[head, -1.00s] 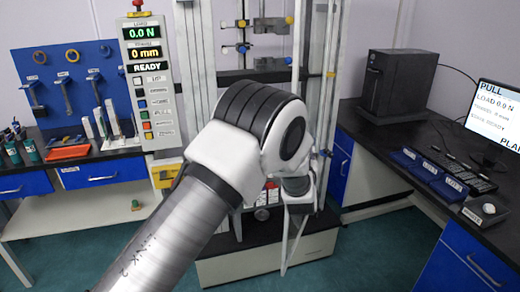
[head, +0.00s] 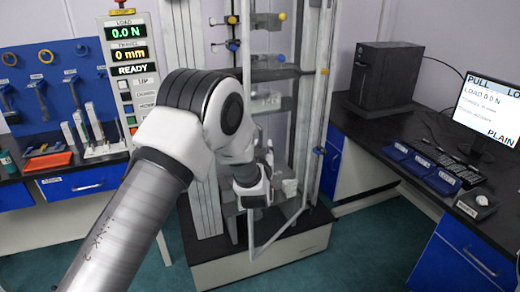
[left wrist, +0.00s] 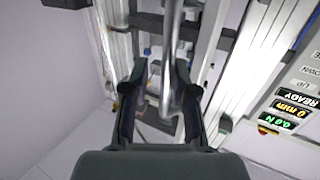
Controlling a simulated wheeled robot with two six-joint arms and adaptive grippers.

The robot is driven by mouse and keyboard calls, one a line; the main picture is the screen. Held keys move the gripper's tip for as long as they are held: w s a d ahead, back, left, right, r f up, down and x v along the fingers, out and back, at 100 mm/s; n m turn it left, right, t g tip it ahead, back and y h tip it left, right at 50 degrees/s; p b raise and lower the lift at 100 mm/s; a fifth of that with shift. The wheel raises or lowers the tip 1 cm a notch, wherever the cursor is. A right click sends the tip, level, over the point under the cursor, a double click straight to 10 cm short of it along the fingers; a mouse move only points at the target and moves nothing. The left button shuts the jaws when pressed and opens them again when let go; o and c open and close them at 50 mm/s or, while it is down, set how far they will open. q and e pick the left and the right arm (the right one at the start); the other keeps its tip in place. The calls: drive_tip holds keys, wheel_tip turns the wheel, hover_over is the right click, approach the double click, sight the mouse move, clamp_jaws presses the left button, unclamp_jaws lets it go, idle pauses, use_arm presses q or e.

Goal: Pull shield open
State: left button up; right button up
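The shield (head: 281,233), a clear panel with a thin grey frame, stands at an angle out from the front of the test machine. Its lower corner points toward me, left of the right-hand post. My left gripper (head: 262,178) is at the shield's left side, partly hidden by its own wrist. In the left wrist view, a grey upright bar (left wrist: 170,45) runs between the two fingers of the left gripper (left wrist: 158,75). The fingers are apart, with the bar nearer the right one; contact is unclear. My right gripper is not in view.
The test machine (head: 265,245) stands in the middle on a grey base. A control panel (head: 130,65) reads 0.0 N, 0 mm and READY. Benches flank it, with a black computer (head: 383,80) and a monitor (head: 485,108) on the right. The floor in front is clear.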

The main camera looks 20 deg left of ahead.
use_arm(q)
drive_tip(key=s+f+b, duration=0.1)
drive_tip(key=f, duration=0.2)
drive_tip(key=s+a+f+n+g+h+b, duration=0.1)
drive_tip(key=f, duration=0.3)
drive_tip(key=s+a+f+n+b, duration=0.1)
drive_tip(key=s+f, duration=0.1)
drive_tip(key=f, duration=0.2)
drive_tip(key=shift+a+f+g+h, duration=0.2)
drive_tip(key=shift+a+g+h, duration=0.05)
drive_tip(key=shift+g+h, duration=0.05)
clamp_jaws()
drive_tip(key=s+a+f+n+t+h+b, duration=0.3)
drive_tip(key=s+a+f+n+b, duration=0.2)
drive_tip(key=a+f+n+b, duration=0.5)
drive_tip(key=w+d+r+n+p, duration=0.2)
drive_tip(key=w+d+r+p, duration=0.1)
drive_tip(key=w+p, duration=0.3)
drive_tip(key=shift+w+d+r+n, duration=0.15)
drive_tip(key=shift+w+d+n, duration=0.15)
drive_tip(key=shift+w+d, duration=0.55)
drive_tip(key=shift+w+a, duration=0.25)
